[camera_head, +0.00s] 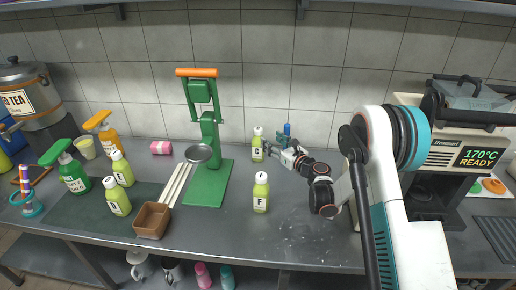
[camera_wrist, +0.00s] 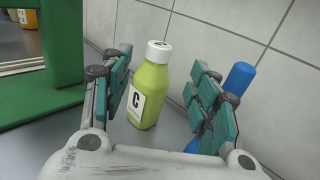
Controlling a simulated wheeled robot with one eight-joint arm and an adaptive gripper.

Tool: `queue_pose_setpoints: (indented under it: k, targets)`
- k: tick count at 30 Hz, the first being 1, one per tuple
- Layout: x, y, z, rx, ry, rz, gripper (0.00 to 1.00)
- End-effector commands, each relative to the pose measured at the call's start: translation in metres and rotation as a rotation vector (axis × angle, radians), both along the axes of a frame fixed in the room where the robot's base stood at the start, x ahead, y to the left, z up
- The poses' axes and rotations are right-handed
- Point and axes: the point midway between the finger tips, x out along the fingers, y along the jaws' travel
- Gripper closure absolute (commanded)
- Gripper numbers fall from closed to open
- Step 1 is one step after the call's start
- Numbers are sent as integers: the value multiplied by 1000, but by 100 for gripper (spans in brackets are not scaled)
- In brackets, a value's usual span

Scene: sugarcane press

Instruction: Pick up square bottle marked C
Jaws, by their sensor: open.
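The square bottle marked C (camera_wrist: 150,92) is yellow-green with a white cap. In the wrist view it stands upright on the counter between my gripper's fingers (camera_wrist: 158,78), a little beyond them. Both fingers are apart and there is a visible gap on each side of the bottle. In the head view the bottle (camera_head: 257,146) stands near the back wall, just left of my gripper (camera_head: 272,150). The lower part of the bottle is in view; its far side is hidden.
A green press (camera_head: 209,150) stands to the left. Another bottle, marked F (camera_head: 260,193), stands nearer the front. A blue object (camera_wrist: 239,78) is behind my right finger. A brown box (camera_head: 152,220) and several bottles stand further left. The front middle counter is clear.

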Motion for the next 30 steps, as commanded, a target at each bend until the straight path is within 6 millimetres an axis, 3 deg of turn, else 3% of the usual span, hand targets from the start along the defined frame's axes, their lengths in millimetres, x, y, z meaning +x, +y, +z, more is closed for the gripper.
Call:
queue_pose_setpoints:
  k: [7, 14, 24, 30]
  targets:
    - [32, 26, -1, 2, 1, 0, 45]
    - [43, 36, -1, 3, 1, -1, 45]
    - [74, 64, -2, 3, 1, -1, 45]
    - [77, 66, 0, 3, 1, -2, 45]
